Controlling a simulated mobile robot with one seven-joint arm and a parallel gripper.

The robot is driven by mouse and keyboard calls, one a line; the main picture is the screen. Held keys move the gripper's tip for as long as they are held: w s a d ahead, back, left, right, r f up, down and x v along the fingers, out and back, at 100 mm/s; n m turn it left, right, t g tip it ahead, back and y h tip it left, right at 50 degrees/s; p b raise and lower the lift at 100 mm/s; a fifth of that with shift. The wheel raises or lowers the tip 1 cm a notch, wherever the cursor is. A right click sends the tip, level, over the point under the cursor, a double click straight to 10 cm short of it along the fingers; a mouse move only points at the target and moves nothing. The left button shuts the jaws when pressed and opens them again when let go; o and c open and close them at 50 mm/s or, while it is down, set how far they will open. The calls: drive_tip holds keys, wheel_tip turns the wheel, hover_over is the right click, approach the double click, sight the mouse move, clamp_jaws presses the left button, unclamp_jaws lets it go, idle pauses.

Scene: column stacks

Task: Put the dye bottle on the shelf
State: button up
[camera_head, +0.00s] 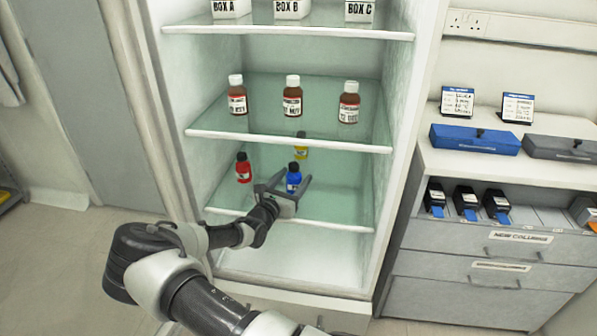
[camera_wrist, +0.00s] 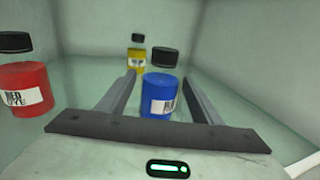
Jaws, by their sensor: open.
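Three dye bottles with black caps stand upright on the lower glass shelf (camera_head: 345,210). The red bottle (camera_head: 243,168) is at the left, the yellow bottle (camera_head: 301,146) is farther back, and the blue bottle (camera_head: 293,180) is at the front. My gripper (camera_head: 290,183) is open at this shelf, with the blue bottle between its fingers. In the wrist view the blue bottle (camera_wrist: 160,92) stands between the two fingers, with gaps at its sides. The yellow bottle (camera_wrist: 136,58) is behind it, and the red bottle (camera_wrist: 24,88) is outside the left finger.
The shelf above (camera_head: 290,137) holds three brown bottles with white caps, and the top shelf (camera_head: 290,29) holds three white boxes. The cabinet's side walls bound the shelf. A drawer unit (camera_head: 440,263) with blue and grey cases stands to the right.

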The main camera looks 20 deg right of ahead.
sight(291, 182)
drive_tip(key=p+v, duration=0.1)
drive_tip(key=v, duration=0.6)
drive_tip(key=shift+s+a+r, duration=0.1)
drive_tip(key=shift+s+a, duration=0.05)
drive_tip(key=shift+a, duration=0.1)
drive_tip(key=shift+s, duration=0.2)
drive_tip(key=s+d+r+m+g, duration=0.1)
drive_tip(key=s+m+g, duration=0.1)
drive_tip(key=m, duration=0.1)
drive_tip(key=s+d+r+m+g, duration=0.1)
drive_tip(key=s+r+m+g, duration=0.1)
drive_tip(key=s+m, duration=0.1)
drive_tip(key=s+d+r+m+g, duration=0.1)
drive_tip(key=s+d+m+g, duration=0.1)
drive_tip(key=m+g, duration=0.1)
drive_tip(key=shift+s+r, duration=0.25)
drive_tip(key=shift+r, duration=0.05)
drive_tip(key=s+a+r+m+y, duration=0.7)
drive_tip(key=s+r, duration=0.4)
drive_tip(key=s, duration=0.2)
drive_tip(key=s+a+r+m+t+y, duration=0.1)
drive_tip(key=s+a+r+m+y, duration=0.5)
drive_tip(key=s, duration=0.8)
drive_tip(key=a+r+m, duration=0.3)
drive_tip(key=r+m, duration=0.1)
drive_tip(key=r, duration=0.1)
drive_tip(key=shift+a+r+y, duration=0.2)
drive_tip(key=shift+y, duration=0.2)
drive_tip(key=shift+c, duration=0.5)
